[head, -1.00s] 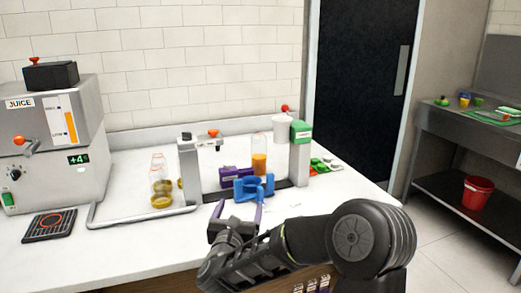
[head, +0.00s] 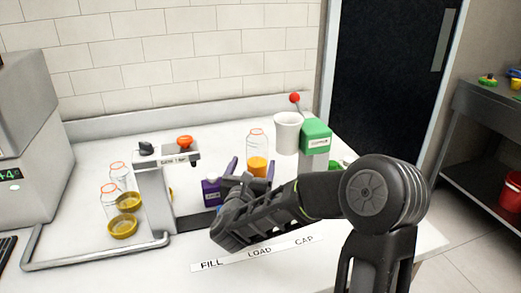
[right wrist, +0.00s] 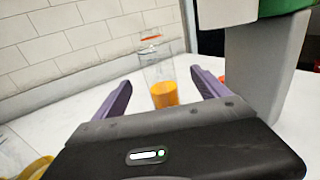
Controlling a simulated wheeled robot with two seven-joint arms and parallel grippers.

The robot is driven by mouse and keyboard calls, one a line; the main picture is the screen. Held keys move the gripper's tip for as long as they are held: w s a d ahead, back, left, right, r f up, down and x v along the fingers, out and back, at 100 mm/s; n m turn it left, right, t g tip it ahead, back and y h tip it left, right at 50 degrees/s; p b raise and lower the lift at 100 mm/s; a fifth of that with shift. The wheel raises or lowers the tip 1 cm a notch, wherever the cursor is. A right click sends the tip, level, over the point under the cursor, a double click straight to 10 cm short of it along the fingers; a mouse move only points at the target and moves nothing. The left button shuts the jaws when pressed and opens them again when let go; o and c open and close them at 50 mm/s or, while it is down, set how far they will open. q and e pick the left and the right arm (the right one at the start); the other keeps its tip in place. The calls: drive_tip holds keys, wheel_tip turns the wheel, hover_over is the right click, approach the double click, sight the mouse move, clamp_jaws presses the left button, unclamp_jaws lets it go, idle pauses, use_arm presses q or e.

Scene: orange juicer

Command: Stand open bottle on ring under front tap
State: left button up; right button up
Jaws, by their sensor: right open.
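A clear bottle (head: 257,143) with orange juice in its lower part and an orange ring at its mouth stands upright behind the bench fixture. I see no cap on it. It also shows in the right wrist view (right wrist: 161,82), ahead between my purple fingers. My right gripper (head: 251,164) is open and empty, pointing at this bottle; contact cannot be told. The black drip tray (head: 6,246) is cut off at the left edge; its ring and the front tap are out of view. My left gripper is not in view.
Clear bottles (head: 109,199) with yellow at their bases stand in a metal-railed area at left. A grey post (head: 155,195) with an orange knob and a green-topped capping post (head: 315,138) flank the fixture. The front counter is mostly clear.

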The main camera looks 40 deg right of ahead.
sight(255, 153)
drive_tip(key=shift+r, duration=0.1)
drive_tip(key=shift+x, duration=1.35)
drive_tip(key=shift+w+d+p, duration=0.35)
drive_tip(key=shift+w+p, duration=0.05)
drive_tip(key=shift+p, duration=0.1)
drive_tip(key=x, duration=0.4)
drive_tip(key=shift+w+p, duration=0.15)
drive_tip(key=shift+p, duration=0.25)
